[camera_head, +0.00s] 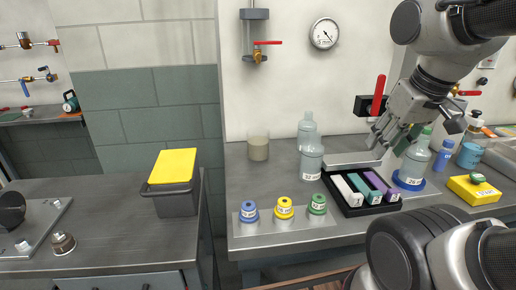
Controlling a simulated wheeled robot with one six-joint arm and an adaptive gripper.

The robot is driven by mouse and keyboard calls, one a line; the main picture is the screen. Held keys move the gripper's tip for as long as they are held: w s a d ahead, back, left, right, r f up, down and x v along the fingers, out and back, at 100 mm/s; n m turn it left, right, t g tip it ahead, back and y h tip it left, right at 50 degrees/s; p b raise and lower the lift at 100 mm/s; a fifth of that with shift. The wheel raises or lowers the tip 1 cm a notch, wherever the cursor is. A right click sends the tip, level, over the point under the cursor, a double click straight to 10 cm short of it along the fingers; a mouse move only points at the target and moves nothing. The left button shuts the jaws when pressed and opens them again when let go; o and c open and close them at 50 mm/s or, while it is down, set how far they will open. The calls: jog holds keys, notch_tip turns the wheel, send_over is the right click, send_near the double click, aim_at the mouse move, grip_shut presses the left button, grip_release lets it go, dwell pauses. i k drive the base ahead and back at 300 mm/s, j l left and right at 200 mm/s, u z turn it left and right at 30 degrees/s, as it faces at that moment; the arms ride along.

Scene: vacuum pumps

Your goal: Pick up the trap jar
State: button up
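My gripper (390,147) hangs over the right part of the bench, fingers down and spread apart, with nothing seen between them. Two more grey bottles stand left of the gripper, a front one (311,160) and one behind (305,127). A clear jar (258,148) with beige contents stands farther left. No readable label tells which is the trap jar.
A black tray (349,208) with white, teal and purple blocks lies below the gripper. A red-handled valve (377,100) juts from the wall. A yellow box (473,190) lies at right.

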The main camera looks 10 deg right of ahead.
aim_at(258, 138)
jog(key=k, duration=0.35)
jog(key=k+z, duration=0.1)
jog(key=z, duration=0.25)
jog(key=k+z, duration=0.1)
jog(key=z, duration=0.25)
jog(key=k+l+z, duration=0.1)
jog(key=z, duration=0.25)
jog(key=i+j+z, duration=0.2)
jog(key=j+z, duration=0.25)
jog(key=i+j+z, duration=0.1)
jog(key=j+z, duration=0.2)
jog(key=z, duration=0.2)
jog(key=i, duration=0.15)
jog(key=k+u, duration=0.45)
jog(key=u, duration=0.2)
jog(key=l+u, duration=0.15)
jog(key=u, duration=0.3)
jog(key=l+u, duration=0.15)
jog(key=u, duration=0.25)
jog(key=k+l+u, duration=0.15)
jog(key=u, duration=0.3)
jog(key=l+u, duration=0.1)
jog(key=u, duration=0.35)
jog(key=k, duration=0.05)
